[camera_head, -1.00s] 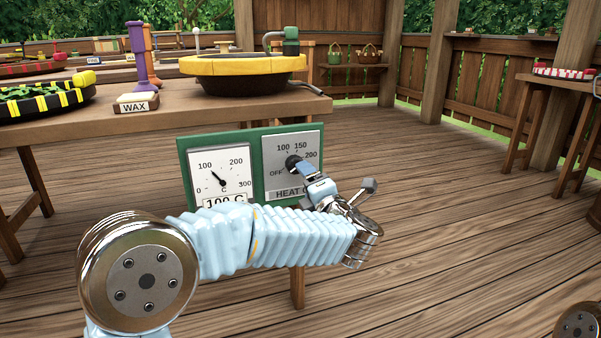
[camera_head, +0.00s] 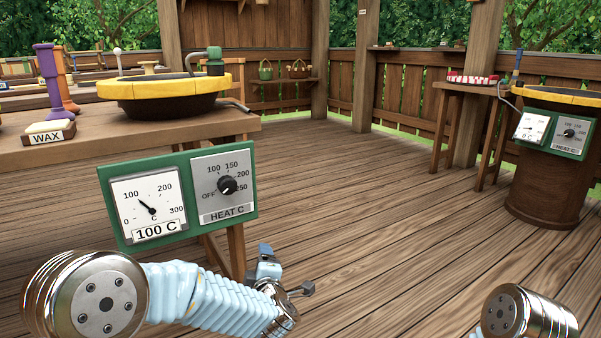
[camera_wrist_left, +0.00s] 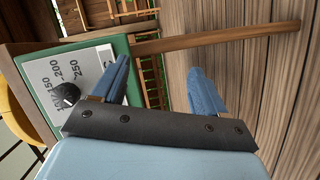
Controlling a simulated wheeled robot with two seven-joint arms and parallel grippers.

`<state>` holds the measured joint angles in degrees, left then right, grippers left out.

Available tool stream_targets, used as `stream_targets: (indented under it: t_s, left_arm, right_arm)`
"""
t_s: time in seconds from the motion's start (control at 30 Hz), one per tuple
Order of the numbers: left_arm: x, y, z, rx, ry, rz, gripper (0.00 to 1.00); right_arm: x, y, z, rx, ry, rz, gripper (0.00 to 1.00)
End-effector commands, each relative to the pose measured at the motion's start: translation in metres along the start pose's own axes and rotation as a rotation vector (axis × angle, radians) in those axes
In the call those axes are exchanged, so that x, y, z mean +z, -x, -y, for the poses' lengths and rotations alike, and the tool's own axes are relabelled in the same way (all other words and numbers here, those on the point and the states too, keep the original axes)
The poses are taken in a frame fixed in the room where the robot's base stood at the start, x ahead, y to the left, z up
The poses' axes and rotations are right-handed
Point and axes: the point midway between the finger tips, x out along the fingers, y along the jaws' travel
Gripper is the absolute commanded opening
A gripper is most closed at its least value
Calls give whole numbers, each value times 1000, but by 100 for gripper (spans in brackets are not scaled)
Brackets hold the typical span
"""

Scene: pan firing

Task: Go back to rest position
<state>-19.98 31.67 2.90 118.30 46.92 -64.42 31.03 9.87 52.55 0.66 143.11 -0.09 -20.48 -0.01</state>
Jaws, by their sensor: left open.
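The green control panel (camera_head: 181,237) hangs at the front of the wooden table. Its left gauge (camera_head: 148,207) has a label reading 100 C. Its right plate holds a black heat knob (camera_head: 228,185); I cannot tell its exact setting. The knob also shows in the left wrist view (camera_wrist_left: 66,95), to the left of the fingers. My left gripper (camera_head: 284,268) is below and right of the panel, apart from the knob. In the left wrist view its two blue fingers (camera_wrist_left: 160,72) are spread and empty. My right gripper is out of view; only part of that arm shows at the lower right.
A yellow-rimmed pan (camera_head: 160,88) and a WAX block (camera_head: 48,133) sit on the table (camera_head: 120,147). A second yellow-rimmed station with its own panel (camera_head: 553,137) stands at the right. The plank floor (camera_head: 370,210) between is clear.

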Motion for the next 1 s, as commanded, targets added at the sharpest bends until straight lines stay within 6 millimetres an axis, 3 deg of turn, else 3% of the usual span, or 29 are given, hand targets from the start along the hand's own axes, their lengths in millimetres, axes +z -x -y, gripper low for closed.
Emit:
stream_targets:
  t_s: [0.03, 0.13, 0.3, 0.4, 0.6, 0.67, 0.7, 0.73, 1.0]
  left_arm:
    - [9, -7, 48, -69, -124, 83, 73]
    - [27, -2, 135, -186, -348, 277, 73]
    - [43, 50, 270, -367, -637, 645, 73]
    - [45, 93, 328, -443, -745, 853, 73]
    - [40, 186, 403, -529, -862, 1230, 73]
    - [36, 215, 418, -541, -880, 1340, 73]
    - [32, 230, 414, -541, -890, 1393, 73]
    - [28, 229, 393, -534, -893, 1381, 73]
    - [8, 246, 316, -533, -894, 1382, 73]
  right_arm:
    - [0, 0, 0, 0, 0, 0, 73]
    - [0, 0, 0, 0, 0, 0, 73]
    - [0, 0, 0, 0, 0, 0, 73]
    - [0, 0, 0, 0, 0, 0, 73]
    - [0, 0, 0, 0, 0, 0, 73]
    - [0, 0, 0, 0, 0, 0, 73]
    - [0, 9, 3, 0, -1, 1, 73]
    - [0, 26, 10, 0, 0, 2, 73]
    - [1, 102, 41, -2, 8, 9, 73]
